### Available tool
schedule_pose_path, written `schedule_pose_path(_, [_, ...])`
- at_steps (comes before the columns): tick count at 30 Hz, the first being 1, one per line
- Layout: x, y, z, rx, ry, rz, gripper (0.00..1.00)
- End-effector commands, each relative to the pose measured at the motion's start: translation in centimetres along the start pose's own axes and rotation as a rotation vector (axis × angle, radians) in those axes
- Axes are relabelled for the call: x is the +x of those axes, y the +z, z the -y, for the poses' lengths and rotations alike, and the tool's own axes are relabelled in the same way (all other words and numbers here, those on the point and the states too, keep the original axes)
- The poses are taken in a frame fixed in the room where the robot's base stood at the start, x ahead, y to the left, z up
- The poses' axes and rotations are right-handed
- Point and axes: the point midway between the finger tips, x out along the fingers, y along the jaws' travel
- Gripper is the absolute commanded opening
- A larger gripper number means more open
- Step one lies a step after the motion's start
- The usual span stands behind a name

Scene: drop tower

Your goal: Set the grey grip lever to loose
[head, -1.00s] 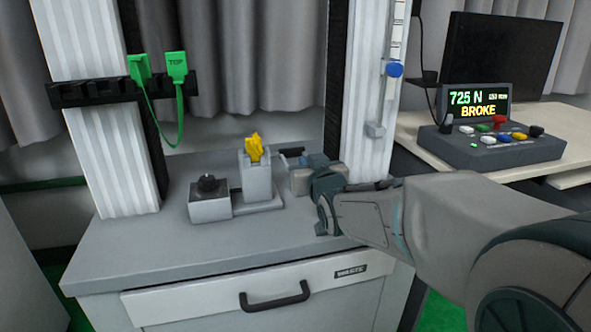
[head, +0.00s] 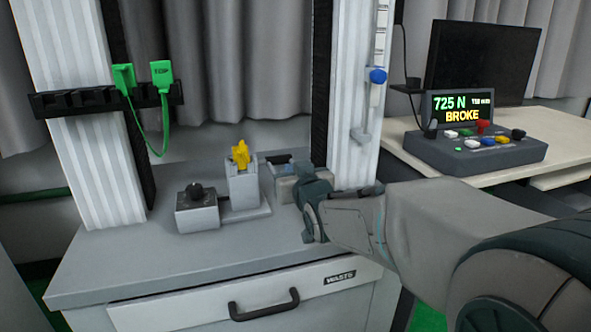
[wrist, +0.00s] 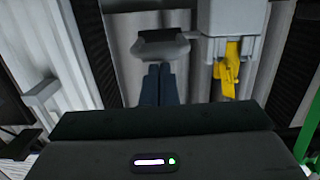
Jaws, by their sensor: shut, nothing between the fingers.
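The grey grip (head: 241,190) stands on the bench and holds a yellow piece (head: 240,155) with a jagged top. In the wrist view the grip (wrist: 232,25) is at the upper right, with the yellow piece (wrist: 228,72) below it. A grey lever-like part (wrist: 160,47) with a dark end lies left of the grip, just beyond my fingertips. My gripper (wrist: 157,68) is shut and empty; I cannot tell whether it touches that part.
A grey box with a black knob (head: 197,195) stands left of the grip. A rack (head: 90,98) with green TOP-labelled pieces is on the left column. The WASTE drawer (head: 250,295) is below. A console (head: 470,130) at the right reads 725 N BROKE. The bench front is clear.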

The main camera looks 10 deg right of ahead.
Motion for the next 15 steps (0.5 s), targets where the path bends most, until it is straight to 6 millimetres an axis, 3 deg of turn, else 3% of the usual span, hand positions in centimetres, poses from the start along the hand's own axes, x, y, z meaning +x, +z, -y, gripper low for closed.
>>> schedule_pose_path(5, [-1.0, -4.0, -0.1, 0.001, 0.001, -0.013, 0.00])
schedule_pose_path(7, [-2.1, -2.4, -0.3, 0.002, 0.004, -0.008, 0.00])
schedule_pose_path(15, [-6.3, 0.5, -0.6, 0.004, 0.010, -0.016, 0.00])
